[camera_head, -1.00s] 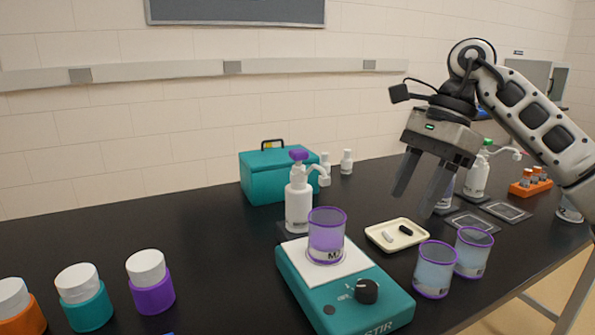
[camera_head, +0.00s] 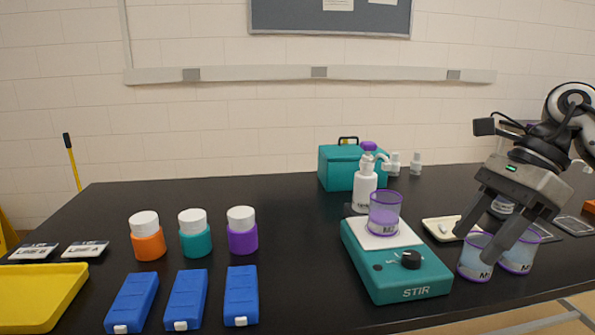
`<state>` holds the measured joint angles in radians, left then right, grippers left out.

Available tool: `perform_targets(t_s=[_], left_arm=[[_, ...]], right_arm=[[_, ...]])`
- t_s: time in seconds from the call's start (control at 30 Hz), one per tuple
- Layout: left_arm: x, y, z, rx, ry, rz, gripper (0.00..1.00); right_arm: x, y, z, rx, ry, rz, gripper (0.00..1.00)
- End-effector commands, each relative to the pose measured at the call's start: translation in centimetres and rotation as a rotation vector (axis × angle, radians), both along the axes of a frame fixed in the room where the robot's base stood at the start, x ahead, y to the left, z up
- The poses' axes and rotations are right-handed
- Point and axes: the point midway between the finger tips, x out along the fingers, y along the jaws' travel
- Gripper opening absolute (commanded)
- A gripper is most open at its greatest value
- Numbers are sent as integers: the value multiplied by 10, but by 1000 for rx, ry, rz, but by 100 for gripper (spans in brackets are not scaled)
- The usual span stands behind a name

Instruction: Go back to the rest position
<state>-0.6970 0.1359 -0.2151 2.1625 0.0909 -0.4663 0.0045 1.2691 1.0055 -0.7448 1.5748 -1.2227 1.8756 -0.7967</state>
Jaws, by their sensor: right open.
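My right gripper (camera_head: 490,240) is open and empty at the right of the head view. Its fingers point down and to the left, in front of two purple-rimmed beakers, the left beaker (camera_head: 474,262) and the right beaker (camera_head: 518,256). Whether the fingers touch the beakers cannot be told. Another purple-rimmed beaker (camera_head: 384,212) stands upright on the teal stirrer (camera_head: 385,283). My left gripper is not in view.
A pump bottle (camera_head: 365,188) and a teal case (camera_head: 338,168) stand behind the stirrer. Three capped jars (camera_head: 194,240) and three blue boxes (camera_head: 187,300) are at the left front. A yellow tray (camera_head: 40,295) lies far left. The left rear table is clear.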

Motion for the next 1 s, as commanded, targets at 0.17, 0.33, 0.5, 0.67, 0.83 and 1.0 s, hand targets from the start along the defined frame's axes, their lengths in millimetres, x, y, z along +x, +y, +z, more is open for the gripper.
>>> perform_targets(t_s=[0.17, 0.33, 0.5, 0.67, 0.83, 1.0], left_arm=[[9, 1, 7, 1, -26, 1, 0], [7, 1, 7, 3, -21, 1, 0], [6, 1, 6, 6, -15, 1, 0], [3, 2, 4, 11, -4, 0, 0], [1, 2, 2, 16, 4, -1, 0], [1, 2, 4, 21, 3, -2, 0]], right_arm=[[1, 51, -22, 175, 59, 6, 55], [-6, 114, -41, 434, 178, -29, 55], [-21, 187, -48, 851, 462, -181, 55], [-17, 218, -50, 1287, 894, -506, 55], [1, 199, -98, 1641, 1432, -1005, 55], [-19, 163, -204, -1809, -1960, 1624, 55]])
